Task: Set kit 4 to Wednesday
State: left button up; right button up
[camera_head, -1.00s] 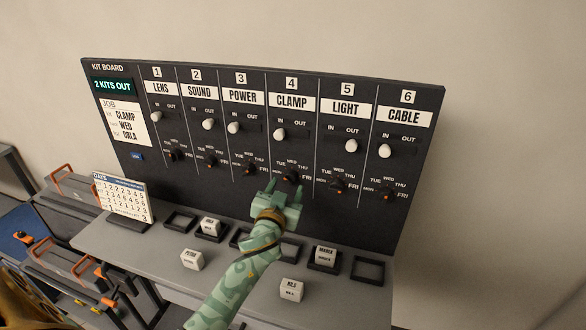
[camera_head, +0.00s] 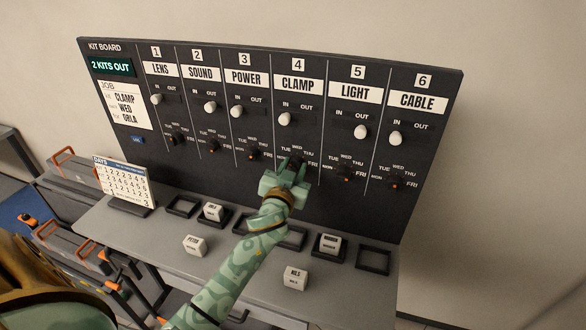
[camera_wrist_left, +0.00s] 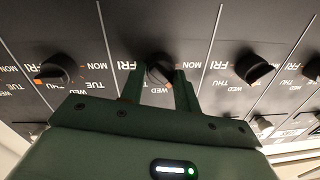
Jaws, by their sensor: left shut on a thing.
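The kit board (camera_head: 225,180) is a dark upright panel with numbered columns. Kit 4, labelled CLAMP (camera_head: 298,87), has its white switch knob (camera_head: 285,119) on the IN side. Its black day knob (camera_wrist_left: 160,72) is between the fingers of my left gripper (camera_head: 291,168) in the head view. The wrist view shows both green fingers on either side of this knob, closed on it. The job card (camera_head: 124,113) reads CLAMP, WED and a name like ORLA. My right gripper is out of view.
Close neighbours are the POWER day knob (camera_head: 253,154) and the LIGHT day knob (camera_head: 346,173). Below, the grey shelf (camera_head: 340,285) holds black trays, several white name blocks such as this one (camera_head: 295,279), and a day calendar (camera_head: 124,181) at the left.

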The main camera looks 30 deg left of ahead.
pick_arm(q)
jog(key=shift+m, duration=0.3)
jog(key=m, duration=0.3)
jog(key=shift+f+m, duration=0.1)
jog(key=shift+m, duration=0.2)
jog(key=m, duration=0.3)
jog(key=shift+m+b, duration=0.3)
jog(key=shift+b, duration=0.1)
jog(key=shift+m, duration=0.5)
jog(key=o, duration=0.8)
jog(key=shift+o, duration=0.8)
jog(key=shift+w, duration=0.1)
